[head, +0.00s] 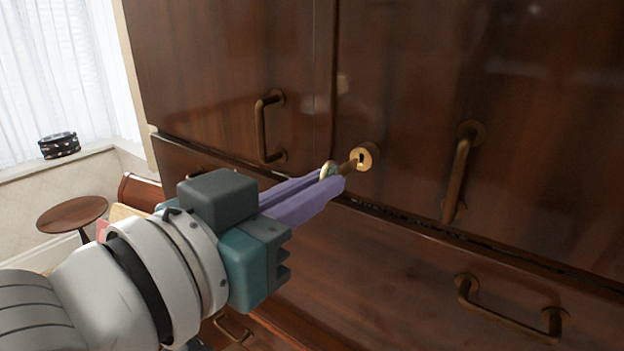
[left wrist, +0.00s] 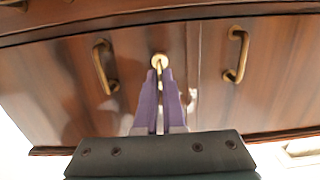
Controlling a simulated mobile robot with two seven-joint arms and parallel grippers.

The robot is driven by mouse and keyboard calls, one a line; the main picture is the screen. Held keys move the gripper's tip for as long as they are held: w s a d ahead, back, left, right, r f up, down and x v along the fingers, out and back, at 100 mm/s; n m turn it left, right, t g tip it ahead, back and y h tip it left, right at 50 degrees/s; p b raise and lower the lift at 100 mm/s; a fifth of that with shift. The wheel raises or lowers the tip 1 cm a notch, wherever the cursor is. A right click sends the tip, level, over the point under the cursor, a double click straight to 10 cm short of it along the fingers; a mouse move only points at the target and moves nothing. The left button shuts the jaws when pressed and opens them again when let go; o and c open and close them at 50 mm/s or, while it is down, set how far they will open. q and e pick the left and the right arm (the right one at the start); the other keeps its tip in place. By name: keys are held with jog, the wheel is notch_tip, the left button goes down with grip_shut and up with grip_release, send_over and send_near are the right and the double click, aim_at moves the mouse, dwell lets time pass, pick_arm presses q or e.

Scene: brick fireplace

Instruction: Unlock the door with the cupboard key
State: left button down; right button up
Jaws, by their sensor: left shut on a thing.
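My left gripper (head: 335,179), with purple fingers, is shut on a small brass key (head: 329,170). The key's shaft points at the round brass lock plate (head: 367,154) on the right door (head: 510,110) of the dark wooden cupboard. The key's tip is at or just short of the dark keyhole; I cannot tell whether it is inside. In the left wrist view, the finger ends (left wrist: 159,80) meet just below the lock plate (left wrist: 158,58), and the key is mostly hidden between them. Both doors look closed. My right gripper is not in view.
Brass bar handles stand out on the left door (head: 264,125) and right door (head: 457,170), either side of the lock. A drawer handle (head: 505,317) is lower right. A round side table (head: 72,213) and a windowsill box (head: 59,145) are far left.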

pick_arm(q)
jog(key=shift+b+x, duration=0.3)
jog(key=shift+x, duration=1.05)
jog(key=shift+r, duration=0.15)
